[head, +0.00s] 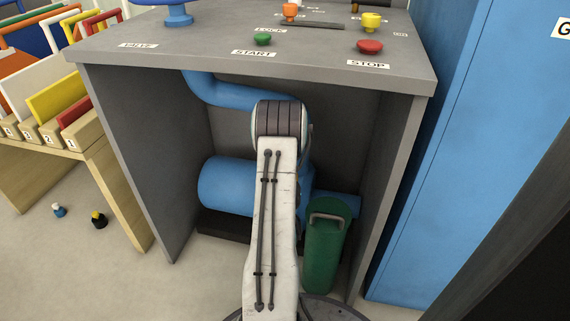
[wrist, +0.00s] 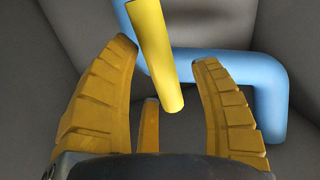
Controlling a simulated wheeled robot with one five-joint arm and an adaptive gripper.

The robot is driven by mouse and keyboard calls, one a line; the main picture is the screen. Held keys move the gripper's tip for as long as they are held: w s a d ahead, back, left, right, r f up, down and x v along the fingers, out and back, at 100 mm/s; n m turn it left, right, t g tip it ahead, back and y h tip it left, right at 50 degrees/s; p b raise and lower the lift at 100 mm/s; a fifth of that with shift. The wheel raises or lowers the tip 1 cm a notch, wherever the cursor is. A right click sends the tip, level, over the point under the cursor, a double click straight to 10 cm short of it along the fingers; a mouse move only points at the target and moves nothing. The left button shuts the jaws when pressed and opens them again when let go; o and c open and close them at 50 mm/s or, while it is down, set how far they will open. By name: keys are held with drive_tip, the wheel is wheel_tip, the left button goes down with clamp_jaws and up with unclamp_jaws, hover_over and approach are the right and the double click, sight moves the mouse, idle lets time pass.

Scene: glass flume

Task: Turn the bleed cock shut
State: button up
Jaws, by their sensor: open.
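A yellow lever (wrist: 157,58), which I take to be the handle of the bleed cock, shows in the wrist view in front of a bent blue pipe (wrist: 228,66). It runs from the top edge down, slightly tilted, to a round free end. My gripper (wrist: 165,50) is open, with its ribbed yellow fingers apart on either side of the lever. I cannot tell whether either finger touches it. In the head view my arm reaches under the grey bench and hides the gripper and the lever. The blue pipe (head: 222,92) shows there to the left of my arm.
The grey bench (head: 215,57) has side walls close on both sides. Beneath it are a blue cylinder (head: 225,185) and a green canister (head: 325,245) beside my arm. A blue cabinet (head: 455,150) stands right, a wooden rack (head: 100,165) left.

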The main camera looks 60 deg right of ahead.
clamp_jaws()
idle(0.5)
